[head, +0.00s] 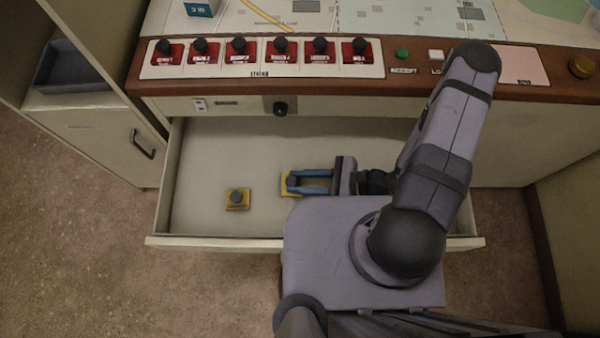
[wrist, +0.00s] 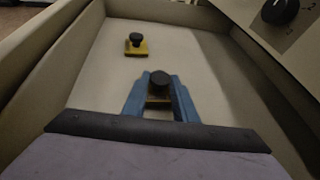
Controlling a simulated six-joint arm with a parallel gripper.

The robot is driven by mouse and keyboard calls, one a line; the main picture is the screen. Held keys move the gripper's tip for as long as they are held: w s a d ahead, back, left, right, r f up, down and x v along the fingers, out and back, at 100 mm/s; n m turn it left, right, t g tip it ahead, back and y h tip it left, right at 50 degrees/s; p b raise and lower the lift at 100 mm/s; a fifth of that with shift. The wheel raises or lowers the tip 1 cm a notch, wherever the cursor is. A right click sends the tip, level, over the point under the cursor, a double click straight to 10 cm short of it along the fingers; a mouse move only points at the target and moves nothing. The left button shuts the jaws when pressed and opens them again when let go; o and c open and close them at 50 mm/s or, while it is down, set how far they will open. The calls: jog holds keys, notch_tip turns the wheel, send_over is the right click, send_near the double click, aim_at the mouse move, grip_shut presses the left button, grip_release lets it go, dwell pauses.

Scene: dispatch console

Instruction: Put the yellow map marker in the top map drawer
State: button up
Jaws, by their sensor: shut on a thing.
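The top map drawer (head: 210,160) is pulled open below the console. My gripper (head: 292,183) is inside the drawer's outline, its blue fingers shut on the dark knob of a yellow map marker (head: 286,190). In the wrist view the held marker (wrist: 159,97) sits between the fingertips, with its yellow base mostly hidden. It is low, at or near the drawer floor; I cannot tell if it touches. A second yellow marker (head: 237,205) with a dark knob stands on the drawer floor to the left, apart from my gripper. It also shows in the wrist view (wrist: 136,50).
The console edge (head: 330,88) with a row of red switches (head: 240,50) overhangs the drawer's back. A dark knob (head: 280,107) sits on the panel above it. A teal marker (head: 200,8) stands on the map. The drawer's left part has free floor.

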jog(key=shift+f, duration=0.45)
jog(key=shift+f, duration=0.15)
jog(key=o, duration=1)
jog(key=shift+o, duration=0.2)
jog(key=shift+r, duration=0.2)
